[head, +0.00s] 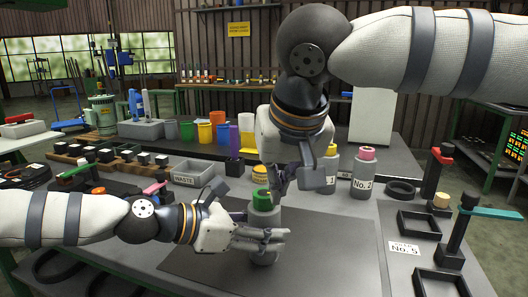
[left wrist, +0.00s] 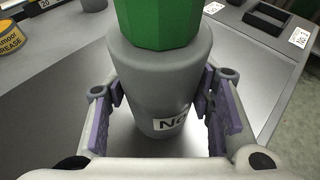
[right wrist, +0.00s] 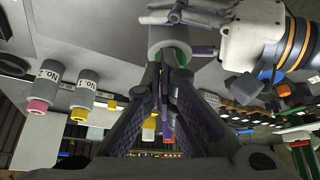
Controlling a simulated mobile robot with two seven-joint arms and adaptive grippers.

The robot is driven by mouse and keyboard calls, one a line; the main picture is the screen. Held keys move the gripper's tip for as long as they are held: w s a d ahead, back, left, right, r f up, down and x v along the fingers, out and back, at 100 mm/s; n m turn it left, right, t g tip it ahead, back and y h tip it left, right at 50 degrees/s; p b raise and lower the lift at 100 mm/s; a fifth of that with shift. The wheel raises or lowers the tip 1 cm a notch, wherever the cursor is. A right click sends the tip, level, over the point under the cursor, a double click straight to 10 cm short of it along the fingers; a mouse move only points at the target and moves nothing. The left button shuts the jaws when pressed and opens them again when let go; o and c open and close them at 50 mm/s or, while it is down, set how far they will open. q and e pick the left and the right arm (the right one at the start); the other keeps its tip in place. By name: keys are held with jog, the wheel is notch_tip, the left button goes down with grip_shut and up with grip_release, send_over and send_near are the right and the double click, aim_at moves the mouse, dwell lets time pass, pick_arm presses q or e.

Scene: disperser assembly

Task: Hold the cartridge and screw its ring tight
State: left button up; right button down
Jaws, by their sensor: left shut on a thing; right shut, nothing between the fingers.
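The grey cartridge (head: 265,220) stands upright on the dark mat, with a green ring (head: 262,200) on its top. My left gripper (head: 268,240) is shut around the cartridge's body from the left. The left wrist view shows its pads on both sides of the cartridge (left wrist: 165,75), with a partly hidden "No" label and the ring (left wrist: 160,20) above. My right gripper (head: 278,188) points down at the ring, its fingers together and empty. In the right wrist view its fingertips (right wrist: 163,72) overlap the ring (right wrist: 180,57); I cannot tell whether they touch it.
Bottles with a yellow cap (head: 329,150) and a pink cap (head: 367,153) stand behind on the right. A grey waste bin (head: 195,171) and a grease tin (head: 259,180) are behind. Black frames (head: 418,224) and a teal-handled tool (head: 490,212) are at right. The front mat (head: 330,265) is clear.

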aim_at(259, 214)
jog(key=shift+f, duration=1.25)
jog(key=shift+w+a, duration=0.15)
jog(key=shift+w, duration=0.05)
jog(key=shift+s+a, duration=0.15)
jog(key=shift+a, duration=0.95)
jog(key=shift+s, duration=0.15)
